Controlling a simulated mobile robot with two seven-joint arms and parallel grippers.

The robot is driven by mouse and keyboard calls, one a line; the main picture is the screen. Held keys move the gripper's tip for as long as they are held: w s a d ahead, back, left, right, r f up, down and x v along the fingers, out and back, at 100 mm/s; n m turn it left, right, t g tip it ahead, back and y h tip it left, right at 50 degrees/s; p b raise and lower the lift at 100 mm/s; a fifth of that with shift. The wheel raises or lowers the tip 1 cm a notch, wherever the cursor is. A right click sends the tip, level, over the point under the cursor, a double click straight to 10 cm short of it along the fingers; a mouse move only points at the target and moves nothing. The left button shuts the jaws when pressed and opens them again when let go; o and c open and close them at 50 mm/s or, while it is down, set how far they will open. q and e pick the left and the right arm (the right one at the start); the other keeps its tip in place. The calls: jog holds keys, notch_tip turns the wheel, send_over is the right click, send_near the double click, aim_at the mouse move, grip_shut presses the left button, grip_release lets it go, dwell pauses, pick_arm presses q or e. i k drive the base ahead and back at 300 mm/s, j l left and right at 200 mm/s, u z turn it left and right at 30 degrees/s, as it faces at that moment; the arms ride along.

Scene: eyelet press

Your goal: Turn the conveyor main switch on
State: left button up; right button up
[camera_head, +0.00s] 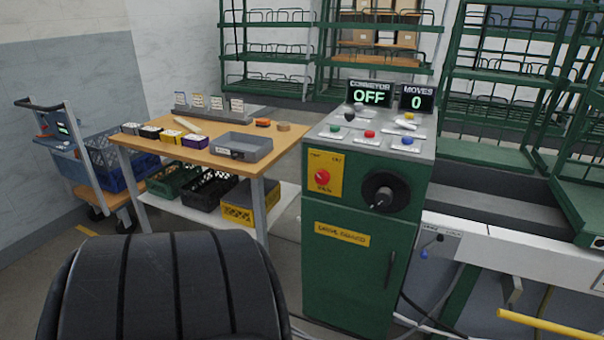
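The conveyor main switch (322,177) is a red rotary knob on a yellow plate on the front of the green control cabinet (345,275). The plate has small lettering above and below the knob, too small to read surely. The conveyor display (369,96) on top of the cabinet reads OFF. Neither of my grippers is in view. A large dark ribbed shape fills the lower left foreground and may be part of my own body.
A black handwheel (386,192) sits right of the switch. Buttons and levers cover the cabinet top, beside a MOVES display (416,97) reading 0. A wooden worktable (195,128) with bins stands left. A white conveyor frame (520,262) and a yellow bar (550,327) are right.

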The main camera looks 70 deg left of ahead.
aim_at(322, 176)
jog(key=u, duration=2.05)
